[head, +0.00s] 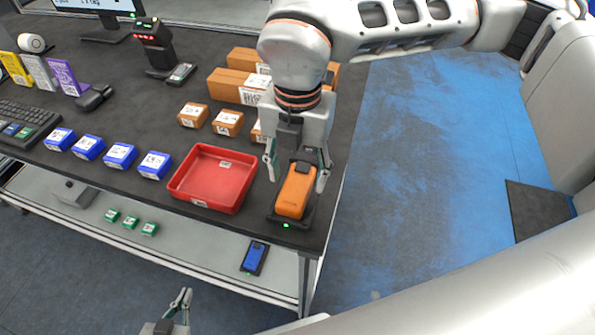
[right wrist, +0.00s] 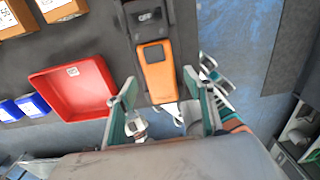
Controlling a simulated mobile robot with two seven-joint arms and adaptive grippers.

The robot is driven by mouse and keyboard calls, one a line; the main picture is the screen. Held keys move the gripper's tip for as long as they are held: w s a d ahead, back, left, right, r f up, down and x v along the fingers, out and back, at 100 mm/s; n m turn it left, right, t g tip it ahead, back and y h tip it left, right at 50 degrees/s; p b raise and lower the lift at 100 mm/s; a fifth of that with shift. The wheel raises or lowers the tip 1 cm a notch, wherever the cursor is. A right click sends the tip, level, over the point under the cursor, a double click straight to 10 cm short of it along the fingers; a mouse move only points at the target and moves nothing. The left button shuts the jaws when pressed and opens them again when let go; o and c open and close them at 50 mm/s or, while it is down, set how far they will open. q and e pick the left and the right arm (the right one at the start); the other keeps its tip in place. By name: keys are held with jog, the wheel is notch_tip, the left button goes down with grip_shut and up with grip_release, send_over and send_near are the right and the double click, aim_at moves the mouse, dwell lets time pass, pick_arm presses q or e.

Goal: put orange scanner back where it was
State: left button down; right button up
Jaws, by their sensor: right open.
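The orange scanner (head: 293,195) sits on a black dock (head: 290,223) with a lit green light, at the right front corner of the dark table. It also shows in the right wrist view (right wrist: 157,72), beyond the fingertips. My right gripper (head: 296,172) is open over the scanner, one finger on each side with gaps visible. In the right wrist view the open fingers (right wrist: 162,95) hold nothing between them. My left gripper (head: 184,296) is low at the bottom of the head view, away from the table objects; its finger gap is unclear.
A red tray (head: 178,190) stands just left of the dock. Brown boxes (head: 228,123) lie behind, and blue boxes (head: 121,156) line the table front. A blue handheld device (head: 254,256) lies on the lower shelf.

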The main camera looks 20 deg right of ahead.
aim_at(298, 183)
pick_arm(q)
jog(key=shift+f+b, duration=0.15)
jog(key=shift+b, duration=0.3)
pick_arm(e)
notch_tip(298, 183, up, 12)
jog(key=shift+r, duration=0.15)
jog(key=shift+w, duration=0.1)
